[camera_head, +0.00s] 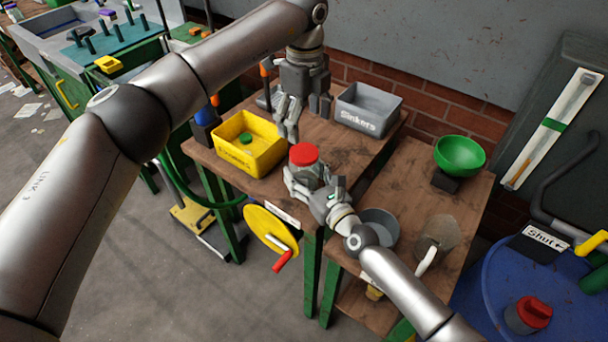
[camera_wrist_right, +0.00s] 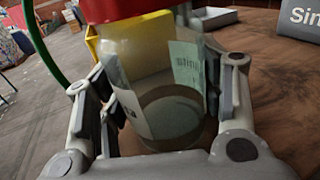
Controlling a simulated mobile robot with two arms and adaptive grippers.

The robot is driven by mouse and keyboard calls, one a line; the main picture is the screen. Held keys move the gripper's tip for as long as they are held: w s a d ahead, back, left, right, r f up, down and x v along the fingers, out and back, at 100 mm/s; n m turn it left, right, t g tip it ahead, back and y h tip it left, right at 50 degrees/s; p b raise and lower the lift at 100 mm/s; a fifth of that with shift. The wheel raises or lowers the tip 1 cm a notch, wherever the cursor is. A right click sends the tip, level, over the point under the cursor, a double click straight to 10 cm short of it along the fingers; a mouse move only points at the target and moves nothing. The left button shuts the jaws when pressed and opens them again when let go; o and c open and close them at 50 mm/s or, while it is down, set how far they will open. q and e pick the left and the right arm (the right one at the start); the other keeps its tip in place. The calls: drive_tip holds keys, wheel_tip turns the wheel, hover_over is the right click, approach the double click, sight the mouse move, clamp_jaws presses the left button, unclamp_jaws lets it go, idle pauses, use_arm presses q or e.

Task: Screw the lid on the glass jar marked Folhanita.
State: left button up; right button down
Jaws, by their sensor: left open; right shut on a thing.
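A glass jar (camera_wrist_right: 166,95) stands upright on the wooden table, with pale labels whose writing I cannot read. A red lid (camera_head: 304,154) sits on top of it; how tightly it is seated I cannot tell. The lid's lower edge also shows at the top of the right wrist view (camera_wrist_right: 125,9). My right gripper (camera_head: 311,180) is shut on the jar's glass body, with a finger on each side in the right wrist view. My left gripper (camera_head: 303,120) is open, empty and pointing down, behind and above the lid and apart from it.
A yellow bin (camera_head: 232,158) holding a green piece stands left of the jar. A grey bin marked Sinkers (camera_head: 366,109) stands behind right. A yellow handwheel (camera_head: 268,228) hangs at the front edge. A green bowl (camera_head: 459,155) and a grey bowl (camera_head: 380,221) stand on the right bench.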

sight(304, 152)
use_arm(q)
drive_tip(key=n, duration=0.5)
idle(0.3)
drive_tip(key=shift+f, duration=4.05)
drive_tip(key=c, duration=1.1)
drive_tip(key=shift+c, duration=0.4)
